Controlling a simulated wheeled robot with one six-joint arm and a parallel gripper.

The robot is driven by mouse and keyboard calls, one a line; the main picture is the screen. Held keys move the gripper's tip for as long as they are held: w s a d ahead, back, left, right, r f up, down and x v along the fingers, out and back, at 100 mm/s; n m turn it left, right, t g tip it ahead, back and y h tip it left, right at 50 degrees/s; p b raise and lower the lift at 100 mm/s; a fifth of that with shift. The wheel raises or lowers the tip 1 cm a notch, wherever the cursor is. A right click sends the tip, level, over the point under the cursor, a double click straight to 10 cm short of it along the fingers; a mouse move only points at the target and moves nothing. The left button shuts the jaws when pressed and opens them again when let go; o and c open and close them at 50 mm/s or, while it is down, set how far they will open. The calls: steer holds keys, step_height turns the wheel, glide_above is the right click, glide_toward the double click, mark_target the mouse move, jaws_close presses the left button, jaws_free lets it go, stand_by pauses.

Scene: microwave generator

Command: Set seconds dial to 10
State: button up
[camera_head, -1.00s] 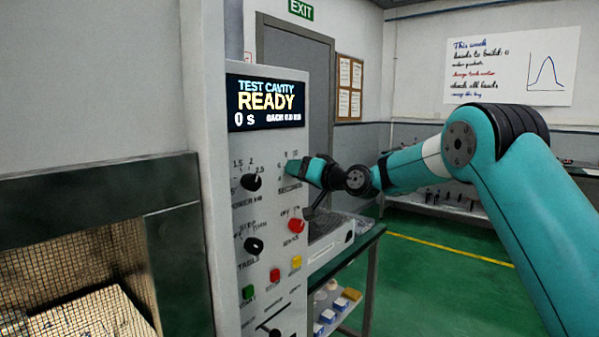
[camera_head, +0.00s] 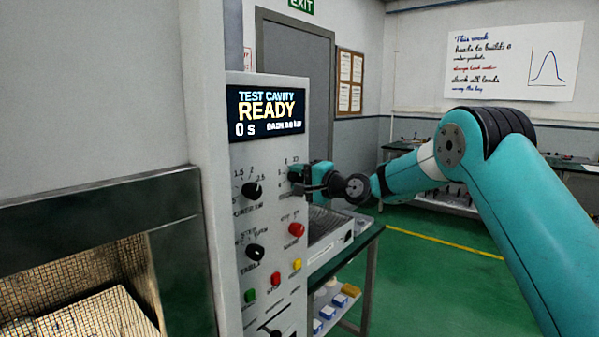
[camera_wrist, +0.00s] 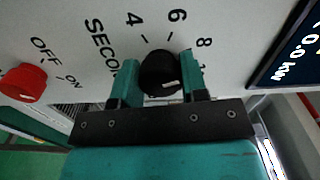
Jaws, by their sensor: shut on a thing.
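The seconds dial (camera_wrist: 160,72) is a round black knob with a small light mark near its lower right edge in the wrist view. The printed numbers 4, 6 and 8 show around it; a 10 is not readable. My gripper (camera_wrist: 160,80) is shut on the dial, one teal finger on each side. In the head view my gripper (camera_head: 300,176) is at the panel's right edge and hides the dial. The display (camera_head: 266,112) reads TEST CAVITY READY and 0 s.
The black power dial (camera_head: 252,190) and table dial (camera_head: 254,252) are to the left on the panel. The red OFF/ON knob (camera_head: 296,229) is just below my gripper; it also shows in the wrist view (camera_wrist: 22,83). Green, red and yellow buttons sit lower.

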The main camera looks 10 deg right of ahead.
steer(key=m+p, duration=0.2)
steer(key=m, duration=0.1)
steer(key=m+p, duration=0.1)
steer(key=shift+w+d+r+m, duration=0.1)
steer(key=shift+d+r+m, duration=0.05)
steer(key=shift+r+m, duration=0.15)
steer(key=shift+f+m+p, duration=0.1)
steer(key=shift+m+p, duration=0.95)
steer(key=shift+m, duration=0.65)
steer(key=o, duration=0.9)
steer(key=shift+f, duration=0.1)
steer(key=shift+o, duration=0.2)
steer(key=shift+f, duration=0.1)
steer(key=b+v, duration=0.7)
steer(key=v, duration=1)
steer(key=shift+s, duration=0.2)
